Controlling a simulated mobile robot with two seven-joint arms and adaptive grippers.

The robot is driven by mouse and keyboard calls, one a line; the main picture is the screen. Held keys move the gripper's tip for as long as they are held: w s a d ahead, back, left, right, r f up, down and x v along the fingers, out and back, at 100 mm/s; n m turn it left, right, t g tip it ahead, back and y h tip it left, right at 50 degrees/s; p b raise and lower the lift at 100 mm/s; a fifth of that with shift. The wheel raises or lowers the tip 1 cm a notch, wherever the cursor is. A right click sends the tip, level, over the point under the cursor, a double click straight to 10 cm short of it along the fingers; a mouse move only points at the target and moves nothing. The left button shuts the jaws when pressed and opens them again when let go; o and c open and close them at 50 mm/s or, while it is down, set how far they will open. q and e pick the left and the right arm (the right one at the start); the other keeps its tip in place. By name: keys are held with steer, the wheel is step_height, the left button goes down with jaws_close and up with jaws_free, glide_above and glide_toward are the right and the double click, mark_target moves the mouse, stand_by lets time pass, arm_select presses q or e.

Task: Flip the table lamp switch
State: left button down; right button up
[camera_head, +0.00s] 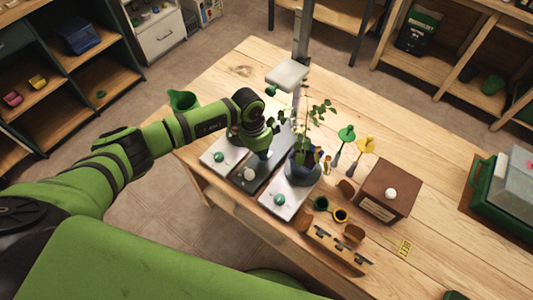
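A pale lamp-like head (288,75) stands on a grey post at the table's back edge; I cannot tell if it is lit. Below it are flat panels, two pale and one dark. A green knob (219,157) is on the left panel, a white knob (250,174) on the dark middle one and a green knob (279,199) on the right one. I cannot tell which control is the lamp switch. My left gripper (263,152) points down over the dark panel, behind the white knob; its fingertips are too small to read. My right gripper is not in view.
A potted seedling (303,163) stands close right of my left gripper. A brown box (387,190) with a white knob, small green and yellow tools and a wooden rack (338,249) are further right. The wooden table (400,130) is clear at the back right.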

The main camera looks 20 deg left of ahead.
arm_select(q)
step_height(320, 180, up, 7)
steer(key=p, duration=0.7)
stand_by(0.5)
